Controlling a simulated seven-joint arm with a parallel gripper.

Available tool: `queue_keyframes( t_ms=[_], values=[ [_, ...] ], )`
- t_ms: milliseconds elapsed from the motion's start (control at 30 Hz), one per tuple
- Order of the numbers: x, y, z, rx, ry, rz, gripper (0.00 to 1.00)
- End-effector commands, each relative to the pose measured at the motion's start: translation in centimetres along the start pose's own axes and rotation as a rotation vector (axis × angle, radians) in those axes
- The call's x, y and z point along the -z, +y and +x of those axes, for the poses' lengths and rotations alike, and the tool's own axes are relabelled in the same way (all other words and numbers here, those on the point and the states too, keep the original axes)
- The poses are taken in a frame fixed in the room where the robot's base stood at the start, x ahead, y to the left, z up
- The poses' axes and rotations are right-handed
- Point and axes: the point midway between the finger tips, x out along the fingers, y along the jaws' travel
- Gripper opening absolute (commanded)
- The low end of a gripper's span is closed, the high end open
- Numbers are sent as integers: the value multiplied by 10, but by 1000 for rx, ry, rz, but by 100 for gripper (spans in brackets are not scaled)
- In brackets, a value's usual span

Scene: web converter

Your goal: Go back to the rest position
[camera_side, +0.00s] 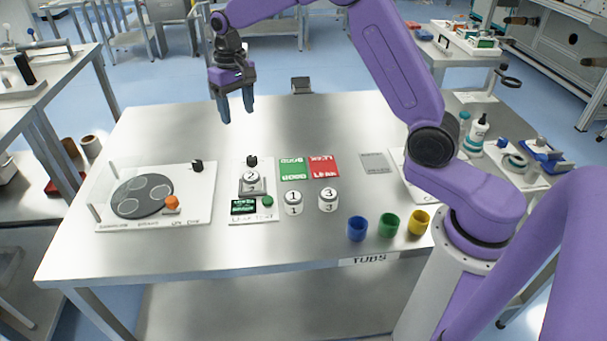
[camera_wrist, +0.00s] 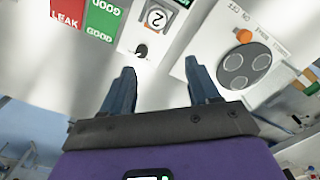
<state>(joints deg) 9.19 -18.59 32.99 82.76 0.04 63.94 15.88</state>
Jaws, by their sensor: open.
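My gripper (camera_side: 236,108) hangs high above the back of the steel table (camera_side: 135,142), clear of everything on it. Its two blue-grey fingers are apart with nothing between them; they also show in the wrist view (camera_wrist: 160,92). The leak tester (camera_side: 252,212) stands mid-table with a canister marked 2 (camera_side: 251,183) on it, also in the wrist view (camera_wrist: 157,17). Canisters marked 1 (camera_side: 293,203) and 3 (camera_side: 328,200) stand to its right on the table.
A white panel with a dark disc (camera_side: 143,196) and an orange knob lies at left. Green (camera_side: 293,169) and red (camera_side: 324,167) pads lie mid-table. Blue (camera_side: 357,229), green (camera_side: 389,224) and yellow (camera_side: 419,223) tubs stand at front right. The table's back is mostly clear.

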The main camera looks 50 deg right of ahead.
Motion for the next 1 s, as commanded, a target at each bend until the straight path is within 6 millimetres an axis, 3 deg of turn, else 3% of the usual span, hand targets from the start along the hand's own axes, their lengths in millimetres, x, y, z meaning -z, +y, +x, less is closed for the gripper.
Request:
queue_keyframes(
  t_ms=[200,467,733,1000],
  values=[
    [-63,-32,-18,3,5,-209,60],
    [-146,-47,-31,6,10,-453,60],
    [-237,-38,-35,11,14,-707,60],
    [-323,-6,-30,16,18,-959,60]
  ],
)
